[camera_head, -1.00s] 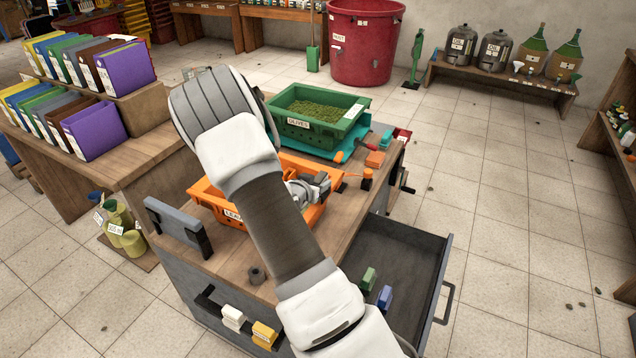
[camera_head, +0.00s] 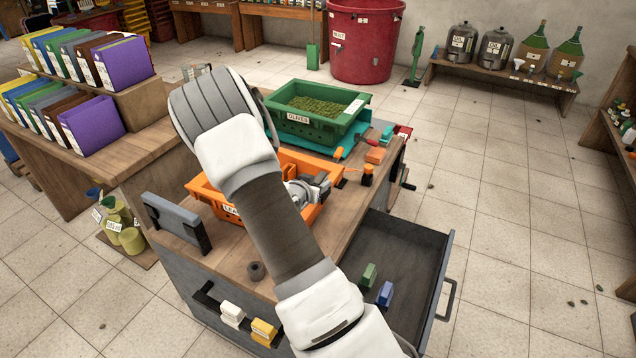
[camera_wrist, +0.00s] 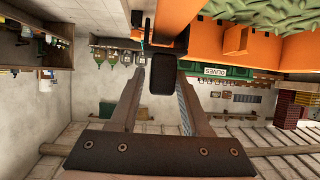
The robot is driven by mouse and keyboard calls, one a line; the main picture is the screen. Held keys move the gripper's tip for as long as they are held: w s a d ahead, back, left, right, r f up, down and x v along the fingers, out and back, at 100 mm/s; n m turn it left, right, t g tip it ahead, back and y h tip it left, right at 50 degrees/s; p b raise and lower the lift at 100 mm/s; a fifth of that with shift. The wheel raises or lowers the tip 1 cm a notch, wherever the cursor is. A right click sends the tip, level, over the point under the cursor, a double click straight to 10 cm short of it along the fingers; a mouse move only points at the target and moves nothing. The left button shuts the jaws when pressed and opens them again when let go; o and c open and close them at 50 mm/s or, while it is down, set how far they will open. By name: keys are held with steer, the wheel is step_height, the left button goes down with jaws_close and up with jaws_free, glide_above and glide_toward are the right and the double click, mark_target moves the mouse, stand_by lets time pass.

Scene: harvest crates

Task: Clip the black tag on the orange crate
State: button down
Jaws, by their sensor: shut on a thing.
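The orange crate (camera_head: 208,198) stands on the wooden worktop, and my arm covers part of it. Its label is partly hidden. In the wrist view its orange wall (camera_wrist: 210,40) fills the upper right, with green leaves above it. My gripper (camera_head: 312,188) is over the right part of the crate. In the wrist view my gripper (camera_wrist: 161,66) is shut on the black tag (camera_wrist: 163,75), a small dark block between the fingertips. The tag is close to the crate's wall there; whether it touches is unclear. The tag cannot be made out in the head view.
A green crate (camera_head: 353,118) of olives stands behind the orange crate. An orange-topped black object (camera_head: 367,175) stands to its right. A grey bracket (camera_head: 175,218) stands at the left edge. An open drawer (camera_head: 405,250) juts out at the right, holding green and blue clips.

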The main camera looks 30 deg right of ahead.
steer(key=shift+f+b, duration=0.55)
steer(key=shift+f, duration=0.15)
steer(key=shift+c, duration=1.4)
jaws_free()
steer(key=shift+r, duration=0.1)
steer(key=p+v, duration=0.4)
steer(key=v, duration=1.3)
steer(key=s+a+r+n+t+y+p, duration=0.1)
steer(key=a+r+n+y+p, duration=0.35)
steer(key=a+r+y, duration=0.95)
steer(key=s+r+n+g+h+p, duration=0.1)
steer(key=s+r+n, duration=0.2)
steer(key=s+r, duration=0.5)
steer(key=s+r+n+g+h+p, duration=0.1)
steer(key=s+r+n+h+p, duration=0.1)
steer(key=s+r, duration=0.6)
steer(key=s+n, duration=0.1)
steer(key=s, duration=0.3)
steer(key=shift+s+d+g+h, duration=0.25)
steer(key=shift+d+g+h, duration=0.05)
steer(key=shift+g, duration=0.1)
